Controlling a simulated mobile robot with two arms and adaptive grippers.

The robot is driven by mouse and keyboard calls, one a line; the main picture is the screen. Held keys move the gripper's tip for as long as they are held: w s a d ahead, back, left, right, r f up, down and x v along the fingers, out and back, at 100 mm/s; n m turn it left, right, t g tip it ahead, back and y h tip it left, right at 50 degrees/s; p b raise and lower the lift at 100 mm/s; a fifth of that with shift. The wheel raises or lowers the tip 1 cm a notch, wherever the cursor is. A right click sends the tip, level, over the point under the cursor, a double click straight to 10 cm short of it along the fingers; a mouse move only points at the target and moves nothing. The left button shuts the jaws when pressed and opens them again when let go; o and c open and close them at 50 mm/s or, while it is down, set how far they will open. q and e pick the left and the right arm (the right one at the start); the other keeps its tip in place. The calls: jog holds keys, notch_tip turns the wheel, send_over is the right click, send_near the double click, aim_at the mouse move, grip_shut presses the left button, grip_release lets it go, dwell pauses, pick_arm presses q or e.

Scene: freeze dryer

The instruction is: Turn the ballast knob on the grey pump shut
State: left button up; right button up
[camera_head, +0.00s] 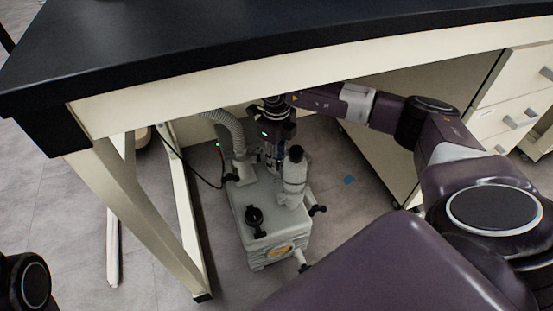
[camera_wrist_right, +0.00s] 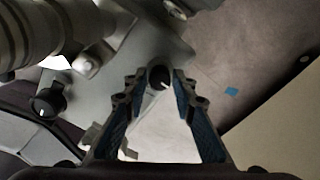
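The grey pump (camera_head: 275,225) stands on the floor under the bench. My right gripper (camera_head: 272,152) reaches down over its far part, fingers pointing at the pump. In the right wrist view, the gripper (camera_wrist_right: 158,84) has its two fingers apart. A small round black knob (camera_wrist_right: 160,77) with a white mark shows between the fingertips; I cannot tell whether they touch it. A second black knob with a white mark (camera_wrist_right: 47,101) is at the left of that view. In the head view the gripper hides the first knob. My left gripper is out of view.
A black bench top (camera_head: 250,45) overhangs the pump and my right forearm. A bench leg (camera_head: 140,215) stands left of the pump, cabinet drawers (camera_head: 515,115) at the right. A grey hose (camera_head: 225,125) and black cable run behind the pump.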

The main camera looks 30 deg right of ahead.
grip_shut()
